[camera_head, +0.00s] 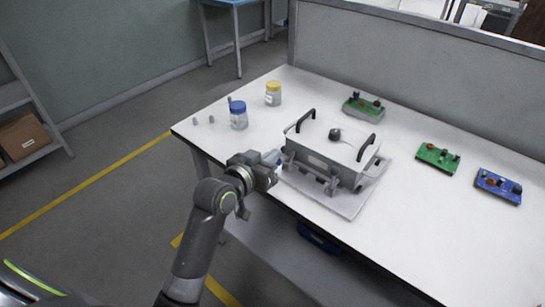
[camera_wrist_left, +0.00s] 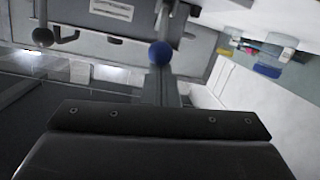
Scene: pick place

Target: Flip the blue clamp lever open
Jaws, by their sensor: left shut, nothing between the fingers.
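The blue clamp lever shows as a blue ball knob (camera_wrist_left: 160,53) in the upper middle of the left wrist view, with its stem running up toward the fixture. In the head view a small blue spot (camera_head: 279,162) shows at the fixture's left front corner, beside my gripper. The grey fixture (camera_head: 320,162) has a white lid with two black handles. A second lever with a dark ball knob (camera_wrist_left: 42,37) is at the upper left of the wrist view. My left gripper (camera_head: 275,170) is shut and empty, its fingers (camera_wrist_left: 162,88) just below the blue knob; contact is unclear.
The fixture stands on a pale plate (camera_head: 350,207) at the white table's (camera_head: 430,235) front edge. A blue-lidded jar (camera_head: 238,116) and yellow-lidded jar (camera_head: 273,94) stand behind left. Circuit boards (camera_head: 438,157) lie back and right. The front right tabletop is clear.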

